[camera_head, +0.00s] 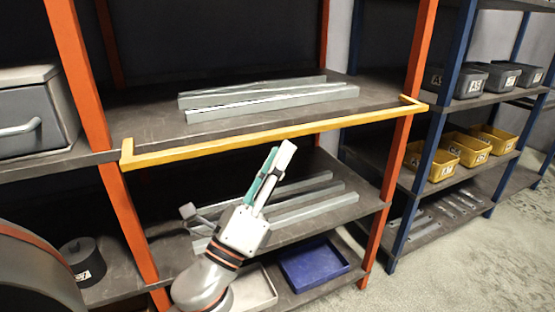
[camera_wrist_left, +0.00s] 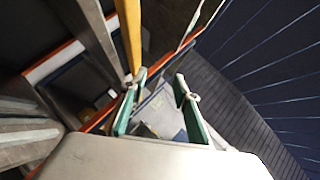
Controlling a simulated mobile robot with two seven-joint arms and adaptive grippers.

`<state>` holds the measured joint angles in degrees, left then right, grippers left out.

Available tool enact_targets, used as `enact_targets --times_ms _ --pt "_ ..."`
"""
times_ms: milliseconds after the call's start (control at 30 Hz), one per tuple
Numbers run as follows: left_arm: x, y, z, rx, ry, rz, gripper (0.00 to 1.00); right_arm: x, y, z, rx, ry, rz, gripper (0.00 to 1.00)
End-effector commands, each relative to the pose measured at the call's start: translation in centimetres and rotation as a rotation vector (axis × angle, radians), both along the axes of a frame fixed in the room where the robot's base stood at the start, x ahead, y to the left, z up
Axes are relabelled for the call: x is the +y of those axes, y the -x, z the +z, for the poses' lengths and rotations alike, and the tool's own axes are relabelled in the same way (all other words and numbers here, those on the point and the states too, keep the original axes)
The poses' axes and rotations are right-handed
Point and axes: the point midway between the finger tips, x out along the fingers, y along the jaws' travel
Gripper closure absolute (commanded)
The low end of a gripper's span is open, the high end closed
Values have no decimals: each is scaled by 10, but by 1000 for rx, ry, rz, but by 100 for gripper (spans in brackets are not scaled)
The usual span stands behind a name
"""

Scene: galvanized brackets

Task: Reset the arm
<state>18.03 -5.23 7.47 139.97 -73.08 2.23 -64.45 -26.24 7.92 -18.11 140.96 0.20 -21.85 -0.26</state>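My left gripper (camera_head: 279,152) rises from the lower middle of the head view, in front of the orange-framed shelf unit. Its fingers point up, near the yellow front edge of the upper shelf. In the left wrist view, the two green-padded fingers (camera_wrist_left: 160,84) stand apart with nothing held between them. Galvanized brackets (camera_head: 270,98) lie on the upper shelf, behind and above the gripper. More long brackets (camera_head: 310,205) lie on the shelf below, partly hidden by my left arm. My right gripper does not show.
The yellow edge (camera_head: 270,140) borders the upper shelf. A blue tray (camera_head: 312,264) and a light tray (camera_head: 256,288) are on the bottom shelf. A grey case (camera_head: 35,112) stands at left. Blue-framed shelves at right hold yellow bins (camera_head: 466,147). Open floor (camera_head: 470,262) lies at lower right.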

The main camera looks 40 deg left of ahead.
Motion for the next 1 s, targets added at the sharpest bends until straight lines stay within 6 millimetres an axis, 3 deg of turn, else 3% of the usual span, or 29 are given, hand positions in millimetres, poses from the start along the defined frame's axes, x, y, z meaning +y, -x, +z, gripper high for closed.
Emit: enact_targets --times_ms 500,633,767,867,1000 --pt "0 0 -1 2 2 -2 69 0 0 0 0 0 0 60" --pt "-6 1 -18 31 87 -66 69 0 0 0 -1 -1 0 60" --pt "-25 8 -69 129 370 -245 69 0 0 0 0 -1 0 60" --pt "-48 23 -128 251 711 -400 69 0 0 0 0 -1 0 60" --pt "-87 59 -210 431 1220 -528 69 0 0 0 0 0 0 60"
